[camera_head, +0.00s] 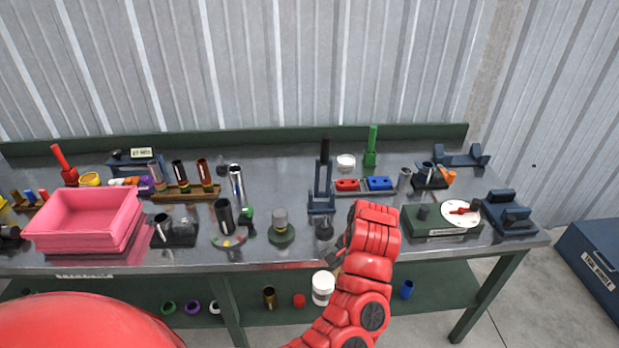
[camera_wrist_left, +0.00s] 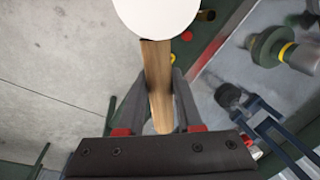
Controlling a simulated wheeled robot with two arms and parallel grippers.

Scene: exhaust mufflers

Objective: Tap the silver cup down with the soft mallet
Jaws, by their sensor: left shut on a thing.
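The silver-grey cup (camera_head: 280,215) stands upright on a round dark green base near the front middle of the bench. In the left wrist view the cup (camera_wrist_left: 304,57) shows at the upper right, with a yellow ring at its base. My left gripper (camera_wrist_left: 155,112) is shut on the wooden handle of the soft mallet (camera_wrist_left: 157,85). The mallet's round white head (camera_wrist_left: 157,12) is cut off by the top edge. In the head view the white head (camera_head: 322,288) shows below the bench's front edge, to the right of and apart from the cup. My right gripper is not in view.
A dark press (camera_head: 322,190) stands on the bench behind and right of the cup. A turntable box (camera_head: 441,219) lies right of my arm. A pink bin (camera_head: 85,217) and a chrome tube (camera_head: 236,186) stand left. The bench front edge (camera_head: 190,267) lies near the mallet.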

